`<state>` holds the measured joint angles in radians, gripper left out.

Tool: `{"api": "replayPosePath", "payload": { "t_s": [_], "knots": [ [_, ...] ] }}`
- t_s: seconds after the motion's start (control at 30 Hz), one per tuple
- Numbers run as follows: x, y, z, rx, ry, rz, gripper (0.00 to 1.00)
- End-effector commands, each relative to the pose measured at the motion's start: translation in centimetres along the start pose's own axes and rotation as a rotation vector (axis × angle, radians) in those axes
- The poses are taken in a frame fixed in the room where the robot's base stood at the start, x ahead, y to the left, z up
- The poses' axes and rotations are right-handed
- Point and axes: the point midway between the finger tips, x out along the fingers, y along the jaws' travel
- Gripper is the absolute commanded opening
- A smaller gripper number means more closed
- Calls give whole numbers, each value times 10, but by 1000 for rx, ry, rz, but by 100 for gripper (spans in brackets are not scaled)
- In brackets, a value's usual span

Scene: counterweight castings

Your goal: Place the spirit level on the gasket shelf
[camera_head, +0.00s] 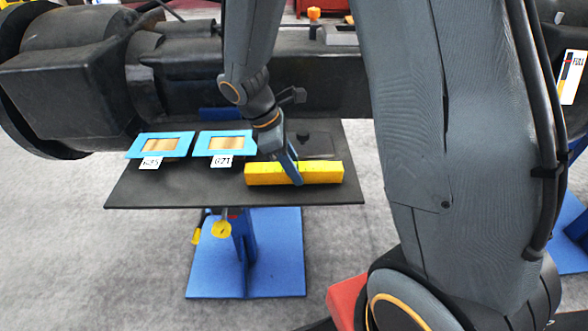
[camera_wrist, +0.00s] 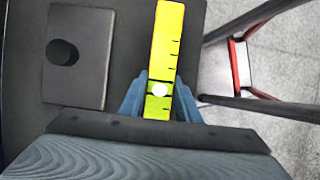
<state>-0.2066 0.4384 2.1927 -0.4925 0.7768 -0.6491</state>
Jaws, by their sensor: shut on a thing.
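The spirit level is a long yellow bar (camera_head: 265,174) at the right front of a black shelf (camera_head: 180,192). In the wrist view the spirit level (camera_wrist: 166,40) shows dark marks and a pale round spot. My gripper (camera_head: 293,170) is shut on it near its middle, with a blue finger on each side in the wrist view (camera_wrist: 158,100). The bar lies level on or just above the shelf; I cannot tell whether it touches. Two blue-framed gaskets (camera_head: 160,134) (camera_head: 247,134) with tan centres lie at the shelf's left, with white labels at their front edges.
A dark flat plate with a black knob (camera_wrist: 75,85) lies on the shelf beside the level. Large black castings (camera_head: 100,75) stand behind. The shelf stands on a blue base (camera_head: 270,265). The shelf's left front is bare; grey floor surrounds it.

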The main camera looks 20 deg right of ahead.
Motion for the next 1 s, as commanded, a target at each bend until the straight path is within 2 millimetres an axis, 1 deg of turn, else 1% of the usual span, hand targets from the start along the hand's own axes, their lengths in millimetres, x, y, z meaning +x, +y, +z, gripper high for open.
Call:
{"api": "replayPosePath", "payload": {
  "t_s": [0.03, 0.1, 0.43, 0.47, 0.53, 0.57, 0.87, 1.0],
  "knots": [
    [5, -1, -2, -2, -2, -2, 0],
    [9, 0, -3, -2, -1, 0, 0],
    [11, 0, -5, -1, 0, 0, 0],
    [11, 0, -4, 0, 0, 0, 35],
    [11, 0, -4, -1, 0, 0, 46],
    [11, 0, -4, 0, 0, 0, 48],
    [9, 0, -4, -1, 0, 0, 48],
    [-2, 1, -4, 1, 2, 3, 48]
  ]
}}
